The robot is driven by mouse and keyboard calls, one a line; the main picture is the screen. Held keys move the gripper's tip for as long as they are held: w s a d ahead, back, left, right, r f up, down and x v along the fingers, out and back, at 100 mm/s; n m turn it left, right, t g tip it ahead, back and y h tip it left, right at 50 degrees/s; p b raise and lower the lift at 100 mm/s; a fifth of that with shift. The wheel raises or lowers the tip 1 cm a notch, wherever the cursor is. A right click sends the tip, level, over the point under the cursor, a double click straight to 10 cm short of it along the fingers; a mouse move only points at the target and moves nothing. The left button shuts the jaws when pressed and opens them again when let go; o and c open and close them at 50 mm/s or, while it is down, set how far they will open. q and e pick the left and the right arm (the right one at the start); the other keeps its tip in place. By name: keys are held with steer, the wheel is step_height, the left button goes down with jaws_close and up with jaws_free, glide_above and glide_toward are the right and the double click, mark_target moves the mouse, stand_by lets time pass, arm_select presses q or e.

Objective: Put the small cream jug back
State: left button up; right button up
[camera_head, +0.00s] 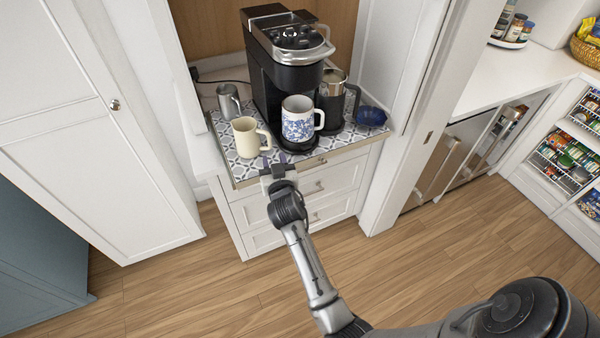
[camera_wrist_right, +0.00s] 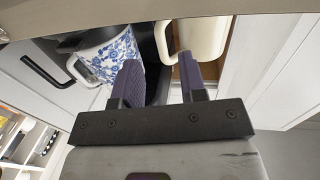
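A small cream-coloured jug or mug (camera_head: 246,137) stands upright near the front left of the patterned counter (camera_head: 247,170), its handle toward the right. It also shows in the right wrist view (camera_wrist_right: 205,38), beyond the fingers. My right gripper (camera_head: 272,166) is at the counter's front edge, just in front of the cream vessel. In the right wrist view its two fingers (camera_wrist_right: 160,80) are apart with nothing held between them. The cream handle shows just beyond the fingertips; I cannot tell whether they touch. A small steel jug (camera_head: 228,101) stands behind at left. My left gripper is not in view.
A blue-patterned white mug (camera_head: 297,120) stands on the black coffee machine (camera_head: 283,60), close right of the cream vessel. A dark steel frother or pitcher (camera_head: 333,90) and a blue bowl (camera_head: 371,115) stand farther right. White side panels bound the nook. White drawers (camera_head: 315,187) are below.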

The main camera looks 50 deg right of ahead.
steer(key=s+a+f+n+g+y, duration=0.25)
steer(key=s+f, duration=0.25)
steer(key=s, duration=0.3)
steer(key=s+a+f+n+g+y, duration=0.1)
steer(key=s+a+f+g+y, duration=0.1)
steer(key=s+a+f, duration=0.5)
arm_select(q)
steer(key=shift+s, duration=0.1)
arm_select(e)
steer(key=s+a+f+n+g+y, duration=0.1)
steer(key=s+a+n+g+y, duration=0.1)
steer(key=s, duration=0.9)
steer(key=s+a+f+n+g+y, duration=0.2)
steer(key=s+a+g, duration=0.3)
steer(key=s, duration=0.6)
steer(key=shift+n+y, duration=0.75)
steer(key=shift+y, duration=0.1)
